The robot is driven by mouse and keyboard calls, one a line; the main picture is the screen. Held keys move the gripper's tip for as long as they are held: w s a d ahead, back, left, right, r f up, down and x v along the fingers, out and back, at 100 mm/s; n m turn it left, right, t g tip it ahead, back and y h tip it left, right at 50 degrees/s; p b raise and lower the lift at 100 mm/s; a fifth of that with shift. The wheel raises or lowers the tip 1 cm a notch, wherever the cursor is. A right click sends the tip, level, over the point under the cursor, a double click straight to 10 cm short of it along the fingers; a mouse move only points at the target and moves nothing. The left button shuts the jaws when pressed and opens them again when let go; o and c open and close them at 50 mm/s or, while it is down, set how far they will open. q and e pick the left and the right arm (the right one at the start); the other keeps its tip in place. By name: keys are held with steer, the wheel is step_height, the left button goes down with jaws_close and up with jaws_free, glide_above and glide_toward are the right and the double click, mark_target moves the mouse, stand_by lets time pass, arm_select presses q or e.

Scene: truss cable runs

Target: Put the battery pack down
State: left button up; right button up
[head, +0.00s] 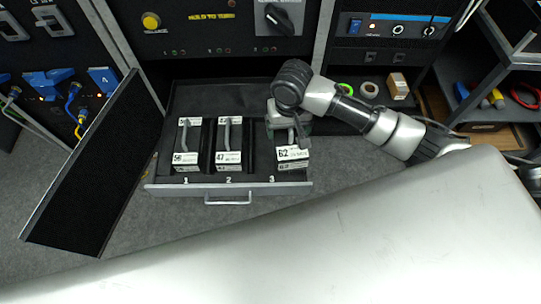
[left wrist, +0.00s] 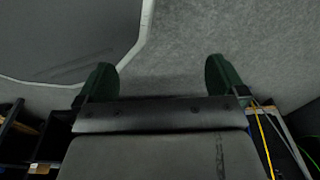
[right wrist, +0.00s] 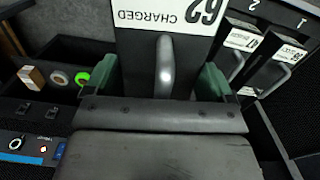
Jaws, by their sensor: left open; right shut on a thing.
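The battery pack marked 62 (head: 293,154) has a white label reading CHARGED, which also shows in the right wrist view (right wrist: 190,15). My right gripper (head: 293,118) is shut on its grey handle (right wrist: 165,65), with a green finger on each side. The pack is over the slot 3 side of the open drawer (head: 165,188). I cannot tell whether its underside touches the drawer floor. My left gripper (left wrist: 160,80) is open and empty above grey floor, and is outside the head view.
Two packs, one marked 47 (head: 228,158) and another (head: 187,158), stand in slots 2 and 1. An open black door (head: 95,165) is left of the drawer. Tape rolls (head: 369,89) and a small box (head: 397,86) lie on a shelf at right.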

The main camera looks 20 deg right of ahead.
steer(key=shift+m, duration=0.5)
steer(key=w+f+b, duration=0.1)
steer(key=w+b, duration=0.1)
steer(key=w+a+f+b, duration=0.1)
steer(key=w+b, duration=0.1)
steer(key=w+f+b, duration=0.1)
steer(key=b, duration=0.1)
steer(key=shift+w+a+f, duration=0.35)
steer(key=shift+w+f, duration=0.05)
arm_select(q)
steer(key=w+f+b, duration=0.2)
steer(key=w+f, duration=0.2)
steer(key=f, duration=0.2)
arm_select(e)
steer(key=shift+w+a+f, duration=0.15)
steer(key=shift+w+a, duration=0.1)
steer(key=shift+w, duration=0.5)
step_height(320, 180, down, 9)
steer(key=shift+r+b, duration=0.1)
steer(key=shift+b, duration=0.95)
steer(key=shift+f, duration=0.5)
arm_select(q)
steer(key=w+d+r, duration=0.1)
steer(key=w+r, duration=0.4)
steer(key=shift+w+d+r+t, duration=0.3)
steer(key=shift+r+t, duration=0.05)
steer(key=shift+t, duration=0.05)
